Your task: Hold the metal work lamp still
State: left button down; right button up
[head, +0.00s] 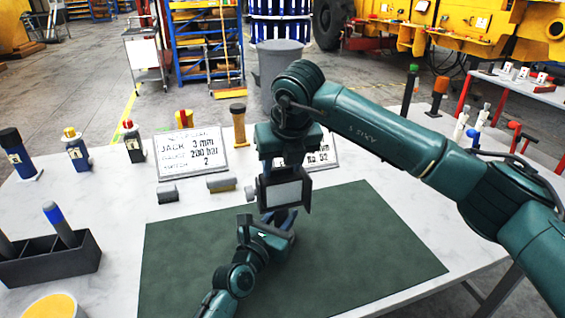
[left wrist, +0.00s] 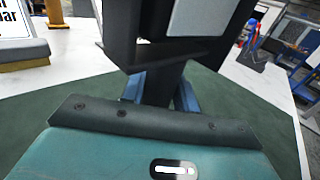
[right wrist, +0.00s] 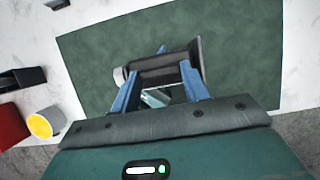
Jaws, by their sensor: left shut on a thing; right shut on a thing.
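The metal work lamp (head: 285,192) has a dark boxy head with a pale panel, and stands over the green mat. In the left wrist view its dark post (left wrist: 160,88) rises between the blue fingers of my left gripper (left wrist: 160,92), which is shut on it below the head. In the right wrist view the lamp's grey top part (right wrist: 160,66) lies between the blue fingers of my right gripper (right wrist: 160,85), which is shut on it from above. In the head view the right fingertips are hidden by the lamp head. The lamp's base is hidden.
The green mat (head: 370,240) is clear to the right. A dark tray (head: 60,262) and a yellow-topped container (head: 52,306) are at the left. Upright tools (head: 240,125) line the back.

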aim_at(284, 179)
jog(key=shift+s+d+f+t+y, duration=0.2)
jog(key=shift+s+t, duration=0.2)
jog(key=shift+t, duration=0.3)
jog(key=shift+s+d+f+t+y, duration=0.1)
jog(key=shift+s+d+t+y, duration=0.1)
jog(key=shift+s+t, duration=0.35)
jog(key=shift+s+d+f+t+y, duration=0.1)
jog(key=shift+s+f+t+y, duration=0.2)
jog(key=shift+t, duration=0.45)
jog(key=shift+s+d+f+t+y, duration=0.15)
jog(key=shift+s+t+y, duration=0.1)
jog(key=shift+t, duration=0.45)
jog(key=shift+a, duration=0.1)
jog(key=o, duration=1)
